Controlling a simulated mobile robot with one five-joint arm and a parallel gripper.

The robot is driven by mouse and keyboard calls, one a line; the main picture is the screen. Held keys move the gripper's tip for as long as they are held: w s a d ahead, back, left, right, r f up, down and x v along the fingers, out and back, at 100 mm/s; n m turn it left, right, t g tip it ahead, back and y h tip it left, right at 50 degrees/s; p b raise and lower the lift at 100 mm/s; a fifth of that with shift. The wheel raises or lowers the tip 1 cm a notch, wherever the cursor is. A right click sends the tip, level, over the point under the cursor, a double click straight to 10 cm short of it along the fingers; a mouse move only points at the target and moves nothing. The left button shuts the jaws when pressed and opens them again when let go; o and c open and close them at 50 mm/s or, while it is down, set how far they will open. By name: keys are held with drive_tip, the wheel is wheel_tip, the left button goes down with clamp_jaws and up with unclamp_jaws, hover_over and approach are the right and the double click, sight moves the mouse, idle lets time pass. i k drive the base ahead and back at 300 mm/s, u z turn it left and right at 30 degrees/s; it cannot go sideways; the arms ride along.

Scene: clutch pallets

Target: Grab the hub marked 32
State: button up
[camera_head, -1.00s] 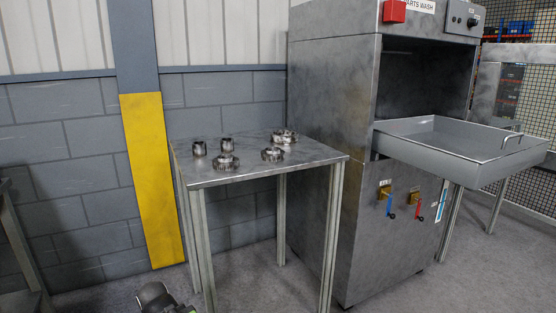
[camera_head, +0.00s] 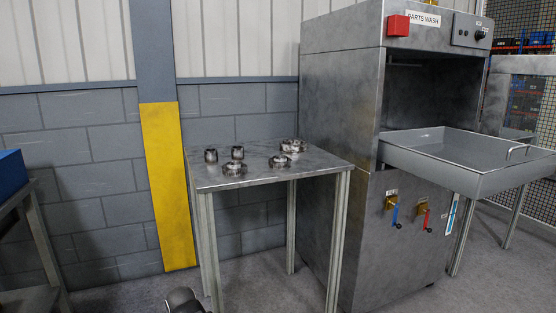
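Several small metal parts stand on a steel-topped table (camera_head: 260,177) in the middle of the view. Two are short cylinders, one at the left (camera_head: 211,155) and one beside it (camera_head: 238,152). Three are wider, flanged, hub-like parts: one at the front (camera_head: 235,169), one at the right (camera_head: 279,161) and one at the back right (camera_head: 293,146). All are too small to read any marking, so I cannot tell which is the hub marked 32. A dark rounded part, probably of my arm, shows at the bottom edge. My gripper's fingers are not visible.
A grey parts washer (camera_head: 340,130) stands just right of the table, its tray (camera_head: 430,170) jutting out. A yellow-painted post (camera_head: 167,190) and block wall are behind. A blue bin (camera_head: 11,174) sits on a bench at far left. Floor left of the table is clear.

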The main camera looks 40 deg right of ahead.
sight(277, 162)
drive_tip(key=z, duration=0.1)
drive_tip(key=i, duration=1.45)
drive_tip(key=u, duration=0.25)
